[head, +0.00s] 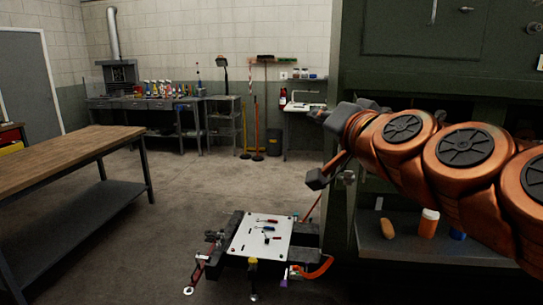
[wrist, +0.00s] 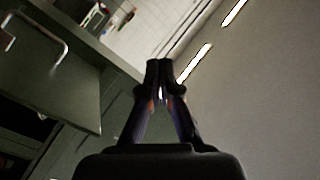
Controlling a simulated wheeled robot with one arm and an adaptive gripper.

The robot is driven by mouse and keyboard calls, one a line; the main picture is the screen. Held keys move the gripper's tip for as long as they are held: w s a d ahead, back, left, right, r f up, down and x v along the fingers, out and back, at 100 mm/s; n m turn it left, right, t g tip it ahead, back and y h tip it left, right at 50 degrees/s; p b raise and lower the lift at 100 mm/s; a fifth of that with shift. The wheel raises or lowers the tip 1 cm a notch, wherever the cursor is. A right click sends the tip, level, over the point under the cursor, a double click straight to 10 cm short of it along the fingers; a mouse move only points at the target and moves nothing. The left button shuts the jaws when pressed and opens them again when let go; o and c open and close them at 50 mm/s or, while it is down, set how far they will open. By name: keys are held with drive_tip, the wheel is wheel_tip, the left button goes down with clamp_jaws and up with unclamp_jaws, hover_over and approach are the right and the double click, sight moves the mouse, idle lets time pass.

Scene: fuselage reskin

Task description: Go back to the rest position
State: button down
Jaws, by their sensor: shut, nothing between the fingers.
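My gripper (wrist: 160,66) is in the lower middle of the wrist view. Its two dark fingers come together at the tips, with nothing held between them. In the head view my copper-coloured arm reaches in from the right edge, in front of the green cabinet (head: 440,75). The arm's end is near the cabinet's left edge, and I cannot make out the fingers clearly there. The wrist view is tilted and shows a green panel with a metal handle (wrist: 62,50) at the left and a plain grey surface at the right.
A low cart with a white top (head: 250,238) holds small tools. A wooden-topped bench (head: 60,160) stands at left. The cabinet's lower shelf (head: 400,248) holds an orange bottle (head: 429,223) and a tan object (head: 387,228). A workbench (head: 140,103) lines the back wall. Floor between is open.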

drive_tip(key=s+a+f+n+g+h+b, duration=0.1)
drive_tip(key=s+f+n+g, duration=0.35)
drive_tip(key=f, duration=0.95)
drive_tip(key=s+a+f+n+g+h, duration=0.1)
drive_tip(key=s+f+g, duration=0.6)
drive_tip(key=f, duration=0.7)
drive_tip(key=s+d+f+g+h, duration=0.1)
drive_tip(key=s+d+f+g, duration=0.1)
drive_tip(key=s, duration=0.5)
drive_tip(key=s+d+f+g+h, duration=0.1)
drive_tip(key=s+d+f+g, duration=0.2)
drive_tip(key=s+d+f, duration=0.2)
drive_tip(key=s+d+f+m+g+h, duration=0.1)
drive_tip(key=s+d+f+g+h, duration=0.1)
drive_tip(key=s+d+f, duration=0.2)
drive_tip(key=s+f+b, duration=0.1)
drive_tip(key=s+f, duration=0.1)
drive_tip(key=s, duration=0.2)
drive_tip(key=shift+s+d+f, duration=0.25)
drive_tip(key=shift+s+f, duration=0.05)
drive_tip(key=shift+s, duration=0.05)
